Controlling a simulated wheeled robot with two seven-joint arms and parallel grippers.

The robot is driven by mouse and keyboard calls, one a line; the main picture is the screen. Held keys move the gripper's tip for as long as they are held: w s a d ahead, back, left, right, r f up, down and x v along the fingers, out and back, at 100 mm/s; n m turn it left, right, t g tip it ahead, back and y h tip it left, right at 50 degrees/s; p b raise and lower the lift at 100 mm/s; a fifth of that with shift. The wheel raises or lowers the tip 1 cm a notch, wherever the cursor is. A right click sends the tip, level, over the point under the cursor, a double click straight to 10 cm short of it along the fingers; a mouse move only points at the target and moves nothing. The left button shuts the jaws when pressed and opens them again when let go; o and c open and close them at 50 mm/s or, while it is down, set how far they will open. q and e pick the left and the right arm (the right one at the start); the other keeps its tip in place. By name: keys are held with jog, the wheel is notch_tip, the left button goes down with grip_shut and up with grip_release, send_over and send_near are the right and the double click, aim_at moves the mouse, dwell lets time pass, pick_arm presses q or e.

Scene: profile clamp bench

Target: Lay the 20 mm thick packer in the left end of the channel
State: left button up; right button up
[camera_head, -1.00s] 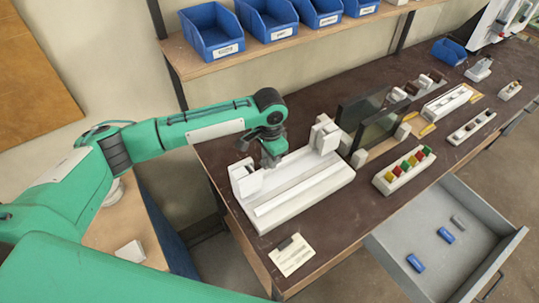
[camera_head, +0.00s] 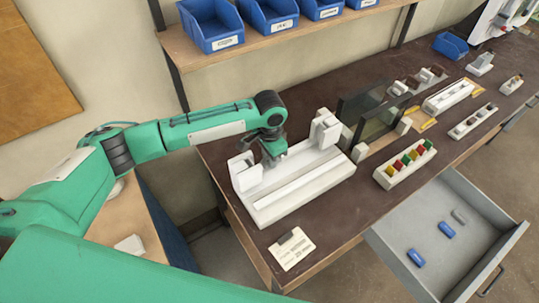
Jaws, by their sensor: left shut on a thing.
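The white clamp fixture with its long channel (camera_head: 305,186) sits near the front left of the dark bench. A white upright block (camera_head: 244,172) stands at its left end and another (camera_head: 326,129) at its far end. My left gripper (camera_head: 273,160) points down over the back left part of the fixture, close to the left block. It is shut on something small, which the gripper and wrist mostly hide. I cannot make out the packer or its thickness. My right gripper is not in view.
A printed card (camera_head: 291,248) with a dark clip lies at the bench's front left corner. Dark upright panels (camera_head: 378,122) stand right of the fixture. A rack of coloured pieces (camera_head: 405,164) is near the front edge. An open grey drawer (camera_head: 450,225) holds blue and grey pieces.

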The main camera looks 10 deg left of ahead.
pick_arm(q)
jog(key=shift+f+b, duration=0.4)
jog(key=shift+f, duration=1)
jog(key=o, duration=1)
jog(key=shift+o, duration=0.2)
jog(key=shift+r, duration=0.2)
notch_tip(320, 180, up, 8)
jog(key=p, duration=0.8)
jog(key=shift+f+p, duration=0.1)
jog(key=shift+p, duration=0.3)
